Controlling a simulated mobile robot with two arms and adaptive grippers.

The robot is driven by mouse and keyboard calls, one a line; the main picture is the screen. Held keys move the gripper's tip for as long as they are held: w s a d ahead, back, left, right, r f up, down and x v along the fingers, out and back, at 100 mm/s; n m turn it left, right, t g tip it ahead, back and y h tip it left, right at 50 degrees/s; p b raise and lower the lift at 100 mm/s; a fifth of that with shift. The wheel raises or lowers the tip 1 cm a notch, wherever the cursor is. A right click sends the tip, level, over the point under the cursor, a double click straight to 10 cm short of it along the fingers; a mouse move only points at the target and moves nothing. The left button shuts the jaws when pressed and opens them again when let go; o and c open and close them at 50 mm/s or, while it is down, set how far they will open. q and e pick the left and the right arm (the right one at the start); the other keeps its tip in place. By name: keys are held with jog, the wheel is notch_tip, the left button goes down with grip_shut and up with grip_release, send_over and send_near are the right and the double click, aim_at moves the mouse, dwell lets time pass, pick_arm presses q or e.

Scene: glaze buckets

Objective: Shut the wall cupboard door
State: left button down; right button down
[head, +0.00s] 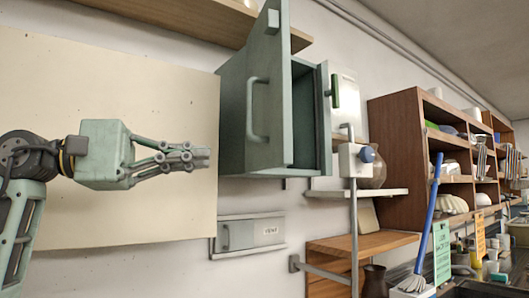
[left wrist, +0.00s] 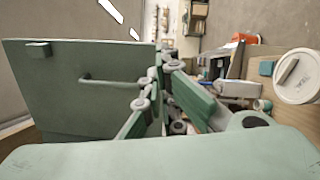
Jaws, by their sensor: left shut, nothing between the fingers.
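The grey-green wall cupboard (head: 308,115) hangs in the upper middle of the head view. Its door (head: 272,120) stands open, and part of the dark inside shows to the right of it. A bar handle (head: 251,110) is on the door's face. My left gripper (head: 208,158) is shut and empty, left of the door and a little below the handle, apart from both in the picture. In the left wrist view the door (left wrist: 80,110) fills the left side, with its handle (left wrist: 115,82), beside my left gripper's fingers (left wrist: 163,65). My right gripper is out of view.
A pale board (head: 120,225) covers the wall behind my left arm. Wooden shelving (head: 397,130) stands further right.

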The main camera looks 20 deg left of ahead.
pick_arm(q)
jog(key=s+a+r+m+t+y, duration=0.1)
jog(key=s, duration=0.2)
jog(key=p, duration=0.4)
send_near(281, 151)
jog(key=x, duration=0.6)
jog(key=shift+d+r, duration=0.15)
jog(key=shift+d, duration=0.1)
jog(key=shift+w+d, duration=0.2)
jog(key=shift+d, duration=0.1)
jog(key=shift+w+y, duration=0.15)
jog(key=shift+y, duration=0.15)
